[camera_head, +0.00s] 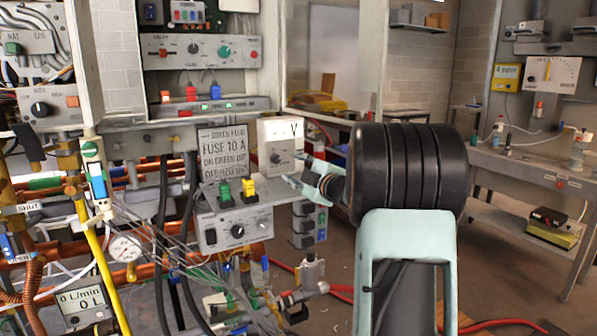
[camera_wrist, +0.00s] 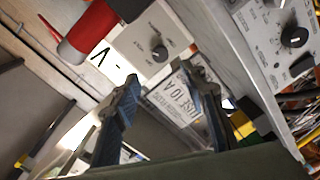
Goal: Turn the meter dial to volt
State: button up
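In the wrist view the meter (camera_wrist: 135,45) appears rotated, with the V, a short dash and the dial (camera_wrist: 160,54) showing. The dial's exact pointing is too small to tell. My gripper (camera_head: 298,170) is in front of the meter, right of the dial. In the wrist view my gripper (camera_wrist: 166,82) is open, its fingers apart and empty, with the dial beyond the gap, not touched.
The fuse sign (camera_head: 222,153) stands left of the meter. A grey control box (camera_head: 236,222) with knobs and green and yellow connectors sits below. Pipes and cables crowd the left; open floor lies right.

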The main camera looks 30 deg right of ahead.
jog(key=shift+s+d, duration=0.1)
jog(key=shift+s, duration=1.2)
